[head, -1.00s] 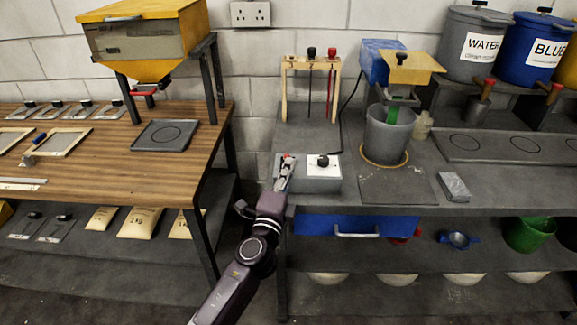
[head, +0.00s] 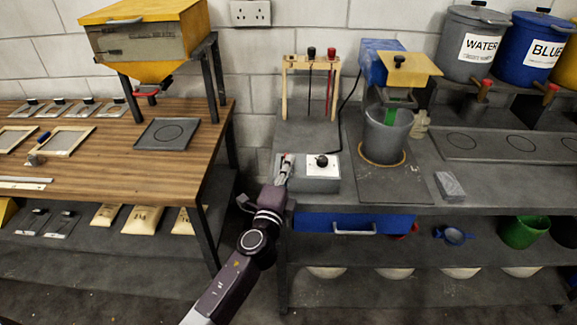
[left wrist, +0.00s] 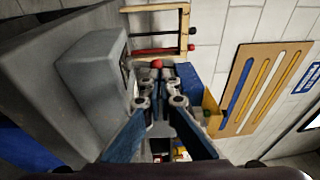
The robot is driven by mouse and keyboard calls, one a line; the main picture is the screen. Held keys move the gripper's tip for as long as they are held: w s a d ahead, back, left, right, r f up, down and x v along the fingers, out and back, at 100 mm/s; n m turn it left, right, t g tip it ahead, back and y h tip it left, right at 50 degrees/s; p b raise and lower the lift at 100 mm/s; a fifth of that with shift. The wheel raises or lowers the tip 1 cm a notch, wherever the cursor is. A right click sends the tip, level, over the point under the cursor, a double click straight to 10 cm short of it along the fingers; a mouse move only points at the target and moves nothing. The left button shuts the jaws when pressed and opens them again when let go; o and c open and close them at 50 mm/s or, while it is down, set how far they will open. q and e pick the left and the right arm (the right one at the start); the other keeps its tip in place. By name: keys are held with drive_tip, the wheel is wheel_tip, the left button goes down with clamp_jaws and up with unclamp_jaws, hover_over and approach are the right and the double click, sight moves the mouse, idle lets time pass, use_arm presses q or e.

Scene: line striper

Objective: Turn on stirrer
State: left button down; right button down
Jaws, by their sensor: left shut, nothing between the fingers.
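The stirrer (head: 372,62) is a blue machine at the back of the grey bench, standing over a grey bucket (head: 385,137). A grey control box (head: 318,185) with a white top plate and a black knob (head: 322,161) sits to its left near the bench's front edge. My left gripper (head: 287,159) is shut and empty at the box's left end, left of the knob; I cannot tell whether it touches the box. In the left wrist view the shut fingers (left wrist: 159,88) are in front, with the grey box (left wrist: 90,68) to their left. The right gripper is out of view.
A small rack (head: 310,62) with a black-topped and a red-topped rod stands behind the box. A dark cable runs from the box toward the stirrer. A wooden table (head: 110,160) is to the left. A grey block (head: 449,186) lies at the right front.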

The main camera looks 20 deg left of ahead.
use_arm(q)
drive_tip(key=shift+w+a+r+p, duration=0.1)
drive_tip(key=shift+w+r+p, duration=0.15)
drive_tip(key=shift+r+p, duration=0.2)
drive_tip(key=shift+w+r, duration=0.1)
drive_tip(key=shift+w, duration=0.05)
drive_tip(key=shift+w+a+r, duration=0.2)
drive_tip(key=shift+w+r, duration=0.05)
drive_tip(key=shift+w, duration=0.3)
drive_tip(key=shift+w+a+r, duration=0.15)
drive_tip(key=shift+w+r, duration=0.1)
drive_tip(key=shift+w, duration=0.3)
drive_tip(key=shift+r, duration=0.15)
